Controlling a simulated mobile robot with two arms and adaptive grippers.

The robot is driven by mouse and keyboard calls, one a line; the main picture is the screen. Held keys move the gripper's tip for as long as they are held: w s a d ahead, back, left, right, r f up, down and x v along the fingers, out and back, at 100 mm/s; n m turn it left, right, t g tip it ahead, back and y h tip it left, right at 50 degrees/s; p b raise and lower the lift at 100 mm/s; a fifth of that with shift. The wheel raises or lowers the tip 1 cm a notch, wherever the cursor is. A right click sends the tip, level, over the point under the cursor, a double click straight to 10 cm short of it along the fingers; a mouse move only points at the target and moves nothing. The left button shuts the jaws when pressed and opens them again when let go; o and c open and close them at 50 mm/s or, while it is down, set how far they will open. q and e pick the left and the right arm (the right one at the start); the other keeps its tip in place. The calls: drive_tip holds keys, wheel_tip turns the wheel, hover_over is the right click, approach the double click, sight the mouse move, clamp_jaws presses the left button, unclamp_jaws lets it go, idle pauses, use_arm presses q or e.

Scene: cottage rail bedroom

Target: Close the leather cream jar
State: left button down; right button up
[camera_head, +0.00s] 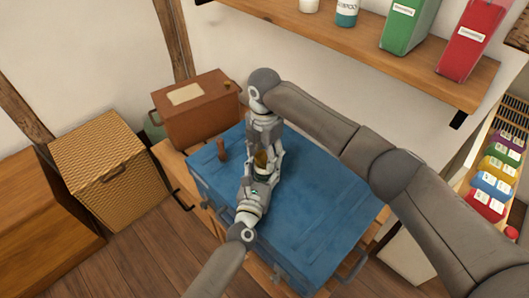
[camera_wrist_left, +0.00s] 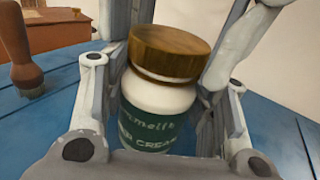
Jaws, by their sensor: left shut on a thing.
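The leather cream jar (camera_wrist_left: 155,112) is white with a dark green label. Its brown wooden lid (camera_wrist_left: 170,50) sits on top, with a white band of the jar showing beneath; I cannot tell whether it is fully tight. In the head view the lid (camera_head: 261,158) shows between my two grippers. My left gripper (camera_head: 262,175) is shut on the jar, with its fingers on both sides of the jar body. My right gripper (camera_head: 264,145) reaches in from the far side at the lid. Its fingertips are mostly hidden, so its grip is unclear.
A blue chest top (camera_head: 310,195) lies under both grippers. A wooden-handled brush (camera_head: 221,150) stands on it at left, with a brown box (camera_head: 197,108) behind. A wall shelf (camera_head: 350,45) holds boxes above. The chest top's right side is clear.

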drive_tip(key=shift+o, duration=0.9)
drive_tip(key=shift+r, duration=0.1)
drive_tip(key=shift+r, duration=2.15)
drive_tip(key=shift+c, duration=0.3)
wheel_tip(320, 180, up, 4)
drive_tip(key=shift+f, duration=0.2)
drive_tip(key=shift+f, duration=0.1)
drive_tip(key=shift+f, duration=3.95)
